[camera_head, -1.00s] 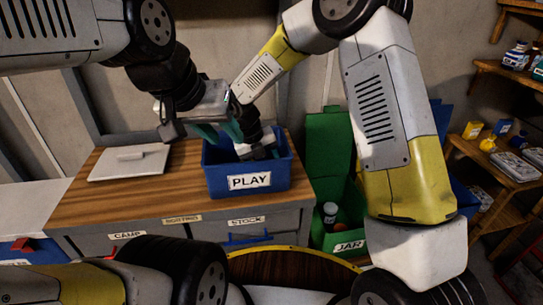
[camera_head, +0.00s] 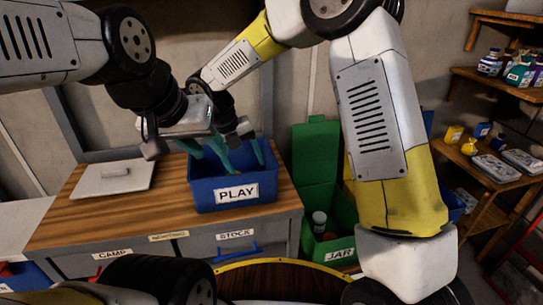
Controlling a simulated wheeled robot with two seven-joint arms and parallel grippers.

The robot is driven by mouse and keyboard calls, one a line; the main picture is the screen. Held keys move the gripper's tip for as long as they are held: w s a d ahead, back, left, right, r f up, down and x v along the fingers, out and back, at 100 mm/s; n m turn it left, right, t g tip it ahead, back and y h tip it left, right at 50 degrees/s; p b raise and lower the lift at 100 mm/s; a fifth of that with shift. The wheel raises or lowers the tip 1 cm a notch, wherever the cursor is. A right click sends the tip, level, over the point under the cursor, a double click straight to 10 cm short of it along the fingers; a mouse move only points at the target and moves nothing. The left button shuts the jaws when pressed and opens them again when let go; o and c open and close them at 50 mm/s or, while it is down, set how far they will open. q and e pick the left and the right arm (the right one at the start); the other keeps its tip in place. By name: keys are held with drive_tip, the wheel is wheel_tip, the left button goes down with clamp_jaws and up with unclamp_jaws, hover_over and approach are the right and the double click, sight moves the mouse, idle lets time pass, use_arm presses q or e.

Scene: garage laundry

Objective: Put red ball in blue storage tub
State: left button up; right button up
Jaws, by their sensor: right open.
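The blue storage tub (camera_head: 205,195), labelled PLAY, stands on the wooden counter (camera_head: 95,218). I cannot make out a red ball; the tub's inside is partly hidden by my grippers, and a small yellowish patch shows in it. My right gripper (camera_head: 240,154) points down over the tub, its teal fingers apart at or inside the rim. My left gripper (camera_head: 194,148) is at the tub's back left, close beside the right one. Its fingertips overlap the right gripper's, so I cannot tell its opening.
A green bin (camera_head: 315,160) labelled JAR stands open to the right with a jar (camera_head: 319,222) inside. Shelves (camera_head: 490,160) with bottles and boxes stand at far right. A round wooden top (camera_head: 275,282) is in front.

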drive_tip(key=s+d+r+m+t+y, duration=0.1)
drive_tip(key=s+d+r+m, duration=0.2)
drive_tip(key=d+r+m, duration=0.4)
drive_tip(key=s+d+r+m+y, duration=0.1)
drive_tip(key=s+d+r+m, duration=0.1)
drive_tip(key=d+r+m, duration=0.6)
drive_tip(key=s+d+m+t+y, duration=0.1)
drive_tip(key=s+d+m, duration=0.2)
drive_tip(key=m, duration=0.5)
drive_tip(key=s+d+r+m+t+y, duration=0.1)
drive_tip(key=s+d+m, duration=0.2)
drive_tip(key=s+m, duration=0.2)
drive_tip(key=s+d+m+t+y, duration=0.1)
drive_tip(key=s+d+m+t, duration=0.1)
drive_tip(key=m, duration=0.9)
drive_tip(key=s+d, duration=0.1)
drive_tip(key=s, duration=0.1)
drive_tip(key=shift+s+d+r+m, duration=0.15)
drive_tip(key=shift+s+d+m, duration=0.15)
drive_tip(key=shift+s+d, duration=0.1)
